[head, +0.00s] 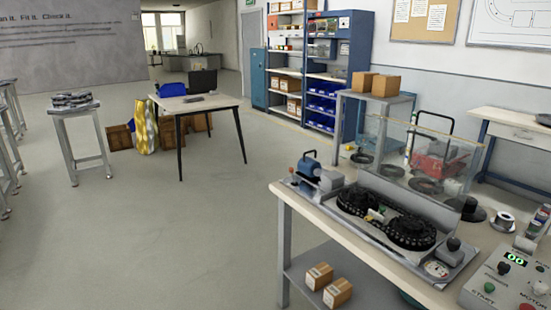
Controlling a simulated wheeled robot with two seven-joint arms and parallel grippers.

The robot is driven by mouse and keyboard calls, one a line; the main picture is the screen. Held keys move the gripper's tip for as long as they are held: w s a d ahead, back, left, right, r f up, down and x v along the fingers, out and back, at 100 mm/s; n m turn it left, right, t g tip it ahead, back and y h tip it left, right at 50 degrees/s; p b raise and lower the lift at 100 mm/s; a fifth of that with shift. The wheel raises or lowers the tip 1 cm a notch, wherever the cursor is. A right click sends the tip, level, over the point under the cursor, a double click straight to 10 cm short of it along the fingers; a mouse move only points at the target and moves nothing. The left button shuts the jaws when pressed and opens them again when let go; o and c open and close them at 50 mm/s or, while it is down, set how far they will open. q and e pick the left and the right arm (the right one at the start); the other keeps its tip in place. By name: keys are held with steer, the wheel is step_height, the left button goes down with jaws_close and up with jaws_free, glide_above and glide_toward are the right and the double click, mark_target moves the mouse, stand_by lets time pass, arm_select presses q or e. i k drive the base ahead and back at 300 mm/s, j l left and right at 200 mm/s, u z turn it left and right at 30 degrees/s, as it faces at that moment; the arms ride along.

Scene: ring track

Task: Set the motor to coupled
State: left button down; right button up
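A blue motor (309,167) with a black handle on top sits at the left end of a grey base plate on the workbench (290,200). A grey block (331,180) is just right of it. Whether the motor touches or joins the block is too small to tell. A black ring-shaped track (412,232) with two round ends lies on the same plate. A dark knob (454,244) stands at the plate's right end. A control panel (500,280) with a green display and buttons is at the lower right. Neither gripper shows.
Two cardboard boxes (337,292) lie on the bench's lower shelf. A stool (75,125) and a small table (190,103) stand at the left. The floor left of the bench is clear.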

mark_target(309, 169)
steer(key=i+j+u, duration=0.3)
steer(key=i, duration=0.4)
steer(key=i+u, duration=0.3)
steer(key=i, duration=0.4)
steer(key=i+z, duration=0.2)
steer(key=i, duration=0.3)
steer(key=i+j+z, duration=0.15)
steer(key=i, duration=0.35)
steer(key=i+j+z, duration=0.1)
steer(key=i+z, duration=0.15)
steer(key=z, duration=0.25)
steer(key=i+j+z, duration=0.2)
steer(key=z, duration=0.3)
steer(key=i+j+z, duration=0.2)
steer(key=z, duration=0.25)
steer(key=i+j+z, duration=0.2)
steer(key=z, duration=0.2)
steer(key=i+j+z, duration=0.15)
steer(key=j+z, duration=0.25)
steer(key=i+j+z, duration=0.1)
steer(key=j+z, duration=0.15)
steer(key=z, duration=0.15)
